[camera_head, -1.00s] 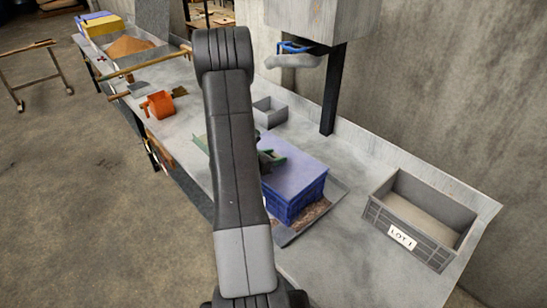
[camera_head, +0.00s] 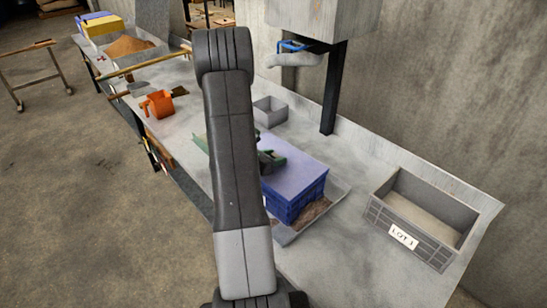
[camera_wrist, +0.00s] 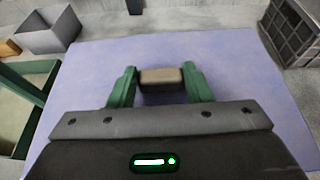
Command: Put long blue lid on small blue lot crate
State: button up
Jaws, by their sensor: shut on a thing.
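The long blue lid (camera_head: 301,174) is a flat violet-blue panel lying over the top of the blue crate (camera_head: 302,203). In the head view I see no clear gap between them, but my arm hides the lid's left part. My gripper (camera_wrist: 160,82) is above the lid, with green fingers on both sides of a small brown handle block. It is shut on that handle. The lid (camera_wrist: 85,70) fills most of the wrist view and hides the crate beneath it.
The crate stands on a shallow grey tray (camera_head: 338,198) holding brown grain. A grey LOT 1 crate (camera_head: 440,248) is at right, and a small grey box (camera_head: 270,111) behind. An orange jug (camera_head: 157,103) is farther left. A dark post (camera_head: 334,90) rises behind the tray.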

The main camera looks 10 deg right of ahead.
jog(key=shift+f+b, duration=0.3)
jog(key=shift+b, duration=0.05)
dwell(0.5)
jog(key=o, duration=1.3)
jog(key=shift+o, duration=0.2)
jog(key=b+v, duration=0.1)
jog(key=v, duration=1.3)
jog(key=shift+b, duration=0.35)
jog(key=shift+d+f, duration=0.1)
jog(key=shift+d, duration=0.1)
jog(key=p+x, duration=0.1)
jog(key=x, duration=1.2)
jog(key=shift+w+d+f+p, duration=0.1)
jog(key=shift+w+d+p, duration=0.15)
jog(key=shift+p, duration=0.1)
jog(key=shift+a, duration=0.1)
jog(key=shift+s, duration=0.1)
